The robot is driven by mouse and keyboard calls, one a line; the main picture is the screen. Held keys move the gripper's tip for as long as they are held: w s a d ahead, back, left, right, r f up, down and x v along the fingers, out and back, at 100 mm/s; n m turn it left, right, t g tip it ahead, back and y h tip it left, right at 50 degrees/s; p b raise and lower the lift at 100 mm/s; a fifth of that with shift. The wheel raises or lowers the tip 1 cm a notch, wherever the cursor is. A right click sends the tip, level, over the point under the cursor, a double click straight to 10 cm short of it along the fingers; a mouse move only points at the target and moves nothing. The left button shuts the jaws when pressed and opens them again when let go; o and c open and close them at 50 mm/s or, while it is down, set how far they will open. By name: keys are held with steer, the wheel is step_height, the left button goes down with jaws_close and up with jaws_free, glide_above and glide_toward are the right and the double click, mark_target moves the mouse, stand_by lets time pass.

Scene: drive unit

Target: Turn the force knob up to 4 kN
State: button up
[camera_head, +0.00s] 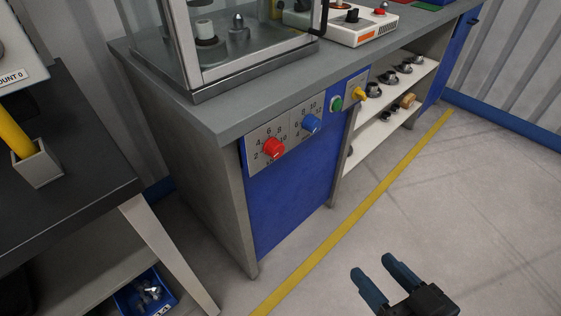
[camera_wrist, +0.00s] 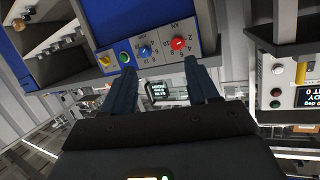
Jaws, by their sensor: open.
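The red knob (camera_head: 273,148) sits on a grey dial plate at the left end of the blue bench front, ringed by printed numbers. In the wrist view the red knob (camera_wrist: 179,43) has a kN mark by it; I cannot tell its exact setting. A blue knob (camera_head: 311,123) with its own numbered scale is just right of it. My gripper (camera_head: 372,266) is open and empty, low over the floor in front of the bench, well apart from the knobs. Its two dark blue fingers (camera_wrist: 160,70) also show in the wrist view.
A green button (camera_head: 337,104) and a yellow knob (camera_head: 360,94) are further right on the panel. A glass-walled case (camera_head: 250,68) stands on the bench top. A dark table (camera_head: 75,185) stands at the left. The floor before the bench is clear.

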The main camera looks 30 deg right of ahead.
steer(key=shift+o, duration=0.8)
steer(key=w+f+t+y+b, duration=0.1)
steer(key=w+f+b, duration=0.3)
steer(key=w, duration=0.9)
steer(key=shift+w+d+y, duration=0.3)
steer(key=shift+d+y, duration=0.1)
steer(key=shift+y, duration=0.2)
steer(key=n+t+y+b, duration=0.1)
steer(key=n+y+b, duration=0.1)
steer(key=y+b, duration=0.2)
glide_toward(280, 151)
steer(key=x, duration=0.9)
steer(key=shift+w+a, duration=0.15)
steer(key=shift+w, duration=0.1)
steer(key=shift+c, duration=0.2)
steer(key=c, duration=1)
